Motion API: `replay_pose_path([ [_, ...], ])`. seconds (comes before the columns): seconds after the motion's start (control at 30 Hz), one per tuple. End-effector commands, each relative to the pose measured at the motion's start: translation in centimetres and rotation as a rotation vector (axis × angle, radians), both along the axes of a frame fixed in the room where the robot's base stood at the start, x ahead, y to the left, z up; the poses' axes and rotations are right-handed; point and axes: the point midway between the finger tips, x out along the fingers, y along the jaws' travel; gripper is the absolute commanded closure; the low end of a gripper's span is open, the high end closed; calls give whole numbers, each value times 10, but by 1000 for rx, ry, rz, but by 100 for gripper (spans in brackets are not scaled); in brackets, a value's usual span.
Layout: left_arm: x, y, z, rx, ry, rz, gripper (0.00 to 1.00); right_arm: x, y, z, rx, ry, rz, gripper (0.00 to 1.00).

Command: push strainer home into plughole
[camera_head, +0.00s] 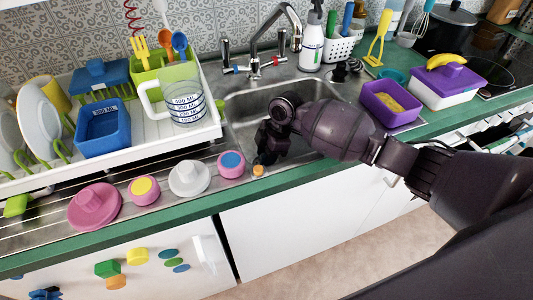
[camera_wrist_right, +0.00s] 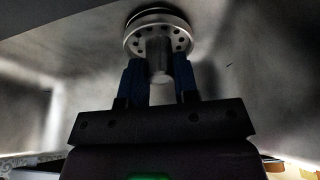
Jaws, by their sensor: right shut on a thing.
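The strainer (camera_wrist_right: 158,35) is a round metal disc with small holes and a short central stem. It shows at the top middle of the right wrist view. My right gripper (camera_wrist_right: 159,76) is shut on the stem, with one blue finger on each side. A dark rim shows just beyond the disc; the plughole itself is hidden, and I cannot tell whether the strainer is seated in it. In the head view my right gripper (camera_head: 268,150) reaches down into the sink basin (camera_head: 240,108), and the strainer is hidden behind it. My left gripper is not in view.
The tap (camera_head: 270,45) stands behind the basin. A white dish rack (camera_head: 150,128) with a measuring jug (camera_head: 186,103) is at left. A purple tub (camera_head: 390,104) stands at right. Several pink and white lids and pots line the front edge.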

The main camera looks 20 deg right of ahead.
Motion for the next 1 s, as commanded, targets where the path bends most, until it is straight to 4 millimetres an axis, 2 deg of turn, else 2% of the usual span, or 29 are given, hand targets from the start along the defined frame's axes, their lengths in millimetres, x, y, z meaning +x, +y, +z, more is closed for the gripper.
replay_pose_path([
  [0.2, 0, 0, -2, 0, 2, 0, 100, 0, 0, -5, -1, 2, 1, 100],
  [0.23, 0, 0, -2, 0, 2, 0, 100, 0, 0, -5, -1, 2, 1, 69],
  [0.4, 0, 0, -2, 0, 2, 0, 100, 0, 0, -4, -1, 1, 0, 43],
  [0.73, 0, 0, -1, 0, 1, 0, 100, 0, 0, -4, 0, 0, 0, 42],
  [0.87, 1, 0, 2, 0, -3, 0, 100, 1, -4, 9, 0, -3, -1, 42],
  [1.0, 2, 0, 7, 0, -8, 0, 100, 1, -12, 33, -1, -5, -1, 42],
])
